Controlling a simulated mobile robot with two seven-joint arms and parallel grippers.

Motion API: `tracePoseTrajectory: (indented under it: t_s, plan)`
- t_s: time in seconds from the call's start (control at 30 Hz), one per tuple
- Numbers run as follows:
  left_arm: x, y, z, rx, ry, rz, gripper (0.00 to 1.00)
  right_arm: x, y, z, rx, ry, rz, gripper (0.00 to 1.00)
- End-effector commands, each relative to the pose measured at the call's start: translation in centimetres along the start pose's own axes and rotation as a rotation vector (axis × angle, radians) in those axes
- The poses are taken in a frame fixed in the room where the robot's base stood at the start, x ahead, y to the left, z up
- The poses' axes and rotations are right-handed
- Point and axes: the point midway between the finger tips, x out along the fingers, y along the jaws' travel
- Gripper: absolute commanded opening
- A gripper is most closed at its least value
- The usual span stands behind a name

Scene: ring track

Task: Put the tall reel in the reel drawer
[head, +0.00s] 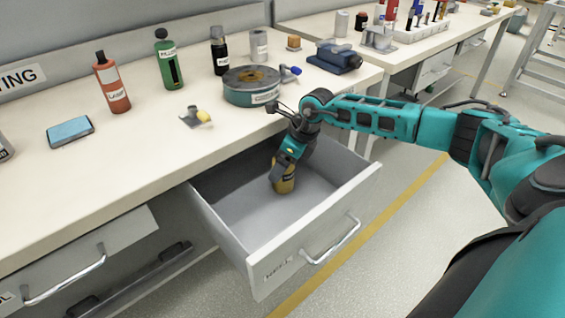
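The reel drawer (312,238) is pulled open below the bench top, with a grey interior and a label on its front that reads roughly "REELS". A yellow-brown reel (286,184), which looks like the tall reel, is upright inside the drawer, towards its back. My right gripper (281,172) reaches down into the drawer from above, with its fingers at the reel's upper part, and appears shut on it. The fingers partly hide the reel. Whether its base touches the drawer floor is hard to tell. My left gripper is not in view.
On the bench stand a teal round tin (252,92), a red bottle (113,85), a green bottle (169,62) and a blue vise-like tool (335,58). Another drawer (80,262) is at the lower left. The drawer floor around the reel is clear.

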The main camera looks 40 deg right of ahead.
Motion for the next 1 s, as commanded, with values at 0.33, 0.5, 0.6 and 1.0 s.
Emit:
tracePoseTrajectory:
  t_s: [0.33,0.5,0.6,1.0]
  plan:
    - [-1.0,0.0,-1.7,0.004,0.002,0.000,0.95,-7.6,-0.1,0.1,0.000,0.000,-0.003,0.89]
    - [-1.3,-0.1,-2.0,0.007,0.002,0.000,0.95,-10.1,-0.1,0.0,0.000,0.000,-0.002,0.89]
    - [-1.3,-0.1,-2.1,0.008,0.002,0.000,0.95,-10.8,0.0,0.0,0.000,0.001,-0.001,0.89]
    - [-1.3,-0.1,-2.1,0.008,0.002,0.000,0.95,-11.1,0.0,0.0,0.000,0.001,0.000,0.89]
